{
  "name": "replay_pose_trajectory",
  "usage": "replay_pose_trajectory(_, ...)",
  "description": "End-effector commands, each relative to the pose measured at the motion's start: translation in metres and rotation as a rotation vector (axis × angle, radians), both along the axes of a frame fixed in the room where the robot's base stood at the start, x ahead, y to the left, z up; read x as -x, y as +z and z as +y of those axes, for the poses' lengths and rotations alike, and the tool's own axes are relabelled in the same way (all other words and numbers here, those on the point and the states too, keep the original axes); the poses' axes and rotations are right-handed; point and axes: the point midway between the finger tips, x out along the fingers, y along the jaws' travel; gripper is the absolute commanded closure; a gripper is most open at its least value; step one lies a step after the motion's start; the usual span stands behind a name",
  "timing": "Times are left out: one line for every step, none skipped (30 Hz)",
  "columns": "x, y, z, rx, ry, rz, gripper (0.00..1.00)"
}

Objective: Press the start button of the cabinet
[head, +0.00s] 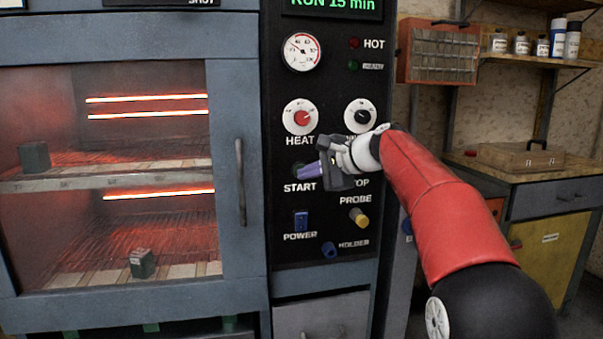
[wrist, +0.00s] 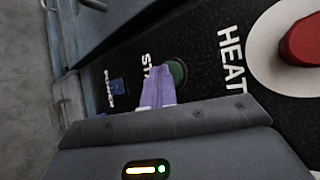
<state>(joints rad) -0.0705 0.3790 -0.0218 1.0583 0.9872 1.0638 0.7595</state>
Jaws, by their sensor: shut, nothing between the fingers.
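The cabinet (head: 239,75) stands upright with a dark control panel (head: 328,95) on its right side. The start button is a round green button (wrist: 178,72) above the START label in the wrist view. In the head view my gripper mostly covers it. My gripper (head: 306,171) is shut and empty, its purple fingertips held together just at the button. In the wrist view the fingertips (wrist: 158,86) overlap the button's edge. I cannot tell whether they touch it or whether it is pushed in.
The HEAT knob (head: 301,117) is above the button and the blue POWER switch (head: 301,220) below it. The yellow PROBE plug (head: 359,217) is at lower right. The display (head: 333,6) reads "RUN 15 min". Heating bars (head: 147,98) glow behind the closed door. A workbench (head: 555,190) stands right.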

Motion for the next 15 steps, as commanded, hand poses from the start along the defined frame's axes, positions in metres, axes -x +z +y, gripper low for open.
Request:
replay_pose_trajectory(0.001,-0.001,-0.001,0.000,-0.001,0.000,1.00)
replay_pose_trajectory(0.002,-0.001,-0.001,0.000,-0.001,-0.001,1.00)
replay_pose_trajectory(0.004,-0.001,-0.001,0.000,-0.001,-0.001,1.00)
replay_pose_trajectory(0.005,-0.001,-0.002,0.000,-0.001,-0.002,1.00)
replay_pose_trajectory(0.007,-0.001,-0.002,0.000,-0.001,-0.002,1.00)
replay_pose_trajectory(0.009,-0.001,-0.003,0.000,-0.001,-0.002,1.00)
replay_pose_trajectory(0.010,-0.001,-0.004,0.000,-0.001,-0.002,1.00)
replay_pose_trajectory(0.012,-0.002,-0.004,0.000,-0.001,-0.001,1.00)
replay_pose_trajectory(0.013,-0.001,-0.004,0.000,-0.001,0.000,1.00)
replay_pose_trajectory(0.014,-0.001,-0.004,0.000,-0.001,0.000,1.00)
replay_pose_trajectory(0.015,-0.001,-0.004,0.000,0.000,0.000,1.00)
replay_pose_trajectory(0.015,0.000,-0.004,0.000,0.000,0.000,1.00)
replay_pose_trajectory(0.015,0.000,-0.004,0.000,0.000,0.000,1.00)
replay_pose_trajectory(0.015,0.000,-0.004,0.000,0.000,0.000,1.00)
replay_pose_trajectory(0.015,0.000,-0.004,0.000,0.000,0.000,1.00)
